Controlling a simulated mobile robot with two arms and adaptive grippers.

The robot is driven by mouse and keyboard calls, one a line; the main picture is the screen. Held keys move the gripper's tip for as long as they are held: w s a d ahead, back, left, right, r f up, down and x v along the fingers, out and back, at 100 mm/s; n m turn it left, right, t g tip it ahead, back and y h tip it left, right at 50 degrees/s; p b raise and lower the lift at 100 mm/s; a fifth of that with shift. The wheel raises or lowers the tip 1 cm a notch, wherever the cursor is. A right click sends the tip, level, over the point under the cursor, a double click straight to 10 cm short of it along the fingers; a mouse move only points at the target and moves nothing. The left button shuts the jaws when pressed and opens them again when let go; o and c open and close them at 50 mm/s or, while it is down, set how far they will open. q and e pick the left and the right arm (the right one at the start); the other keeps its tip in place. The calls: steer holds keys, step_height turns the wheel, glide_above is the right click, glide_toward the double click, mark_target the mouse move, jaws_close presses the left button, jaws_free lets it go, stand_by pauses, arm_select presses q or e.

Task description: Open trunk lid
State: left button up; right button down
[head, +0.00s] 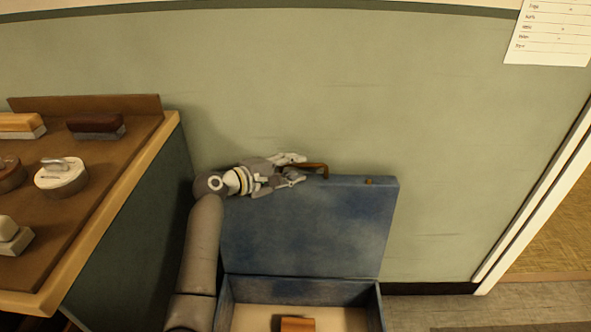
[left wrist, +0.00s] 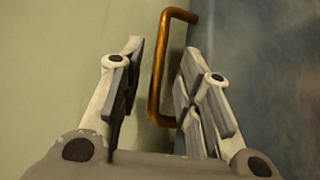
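The blue trunk lid (head: 310,232) stands raised, near upright, behind the open trunk (head: 376,308) at the bottom of the head view. A brass-brown handle (head: 322,166) sticks out at the lid's top edge. My left gripper (head: 302,168) is at the lid's top edge, next to the handle. In the left wrist view its fingers (left wrist: 163,52) are apart. The handle (left wrist: 158,70) shows between them, nearer the right finger, with a gap to the left finger. The lid (left wrist: 270,65) fills the right side there. My right gripper is out of view.
A wooden-topped counter (head: 105,215) with brushes and small blocks stands at the left. An orange-brown block (head: 297,324) lies inside the trunk. A green wall (head: 440,120) is close behind the lid. A doorway opens at the right, with free floor (head: 450,308) before it.

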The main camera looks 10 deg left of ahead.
arm_select(q)
steer(key=shift+w+d+f, duration=0.15)
steer(key=shift+w+d, duration=0.2)
steer(key=shift+w, duration=0.15)
jaws_close()
